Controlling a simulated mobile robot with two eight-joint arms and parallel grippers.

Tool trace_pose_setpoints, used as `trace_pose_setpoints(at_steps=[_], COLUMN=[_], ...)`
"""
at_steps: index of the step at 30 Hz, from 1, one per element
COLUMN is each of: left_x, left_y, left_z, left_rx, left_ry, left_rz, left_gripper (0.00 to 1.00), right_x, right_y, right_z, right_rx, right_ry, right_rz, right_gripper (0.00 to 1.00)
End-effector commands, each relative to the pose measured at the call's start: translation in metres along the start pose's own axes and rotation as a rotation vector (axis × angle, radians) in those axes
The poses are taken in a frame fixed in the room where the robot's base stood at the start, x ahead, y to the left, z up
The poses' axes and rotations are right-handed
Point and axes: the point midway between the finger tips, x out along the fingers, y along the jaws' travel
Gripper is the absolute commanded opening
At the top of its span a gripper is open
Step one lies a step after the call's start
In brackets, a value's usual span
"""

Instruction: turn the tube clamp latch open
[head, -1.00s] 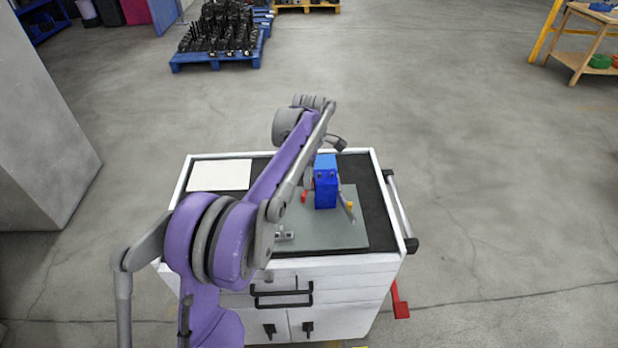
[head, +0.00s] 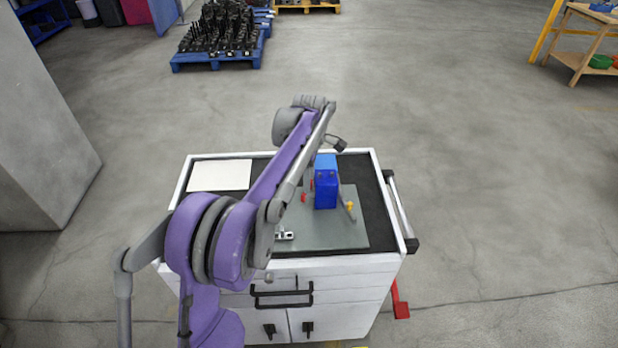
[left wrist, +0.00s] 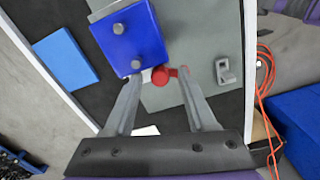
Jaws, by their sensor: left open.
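The tube clamp is a blue block (head: 326,186) standing on a grey plate (head: 340,238) on the cart top. In the left wrist view the blue block (left wrist: 128,44) shows two grey bolt heads. A red latch knob (left wrist: 160,76) sits by its edge; red also shows beside the block in the head view (head: 303,197). My left gripper (left wrist: 160,76) is open, with its two fingertips on either side of the red knob. I cannot tell whether they touch it. In the head view my own arm mostly hides the gripper.
A small metal bracket (head: 284,235) lies on the plate's near left, also visible in the left wrist view (left wrist: 223,72). A yellow-tipped grey lever (head: 347,207) stands right of the block. A white sheet (head: 220,175) lies at the cart's back left.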

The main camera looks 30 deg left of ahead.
Motion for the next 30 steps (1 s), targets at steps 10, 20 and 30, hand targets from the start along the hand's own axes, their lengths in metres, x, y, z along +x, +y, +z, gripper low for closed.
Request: trace_pose_setpoints(at_steps=[10, 20, 30], left_x=[-0.052, -0.103, -0.108], left_y=[0.000, 0.000, 0.000], left_z=[0.000, 0.000, 0.000], left_rx=[0.000, 0.000, 0.000], left_ry=[0.000, 0.000, 0.000], left_rz=[0.001, 0.000, 0.000], left_gripper=[0.56, 0.56, 0.56], right_x=[-0.003, -0.008, -0.008], right_y=[0.000, 0.000, 0.000], right_z=[-0.004, -0.010, -0.010], right_rx=[0.000, 0.000, 0.000], right_ry=[0.004, 0.010, 0.010], right_rz=[0.000, 0.000, 0.000], right_gripper=[0.50, 0.50, 0.50])
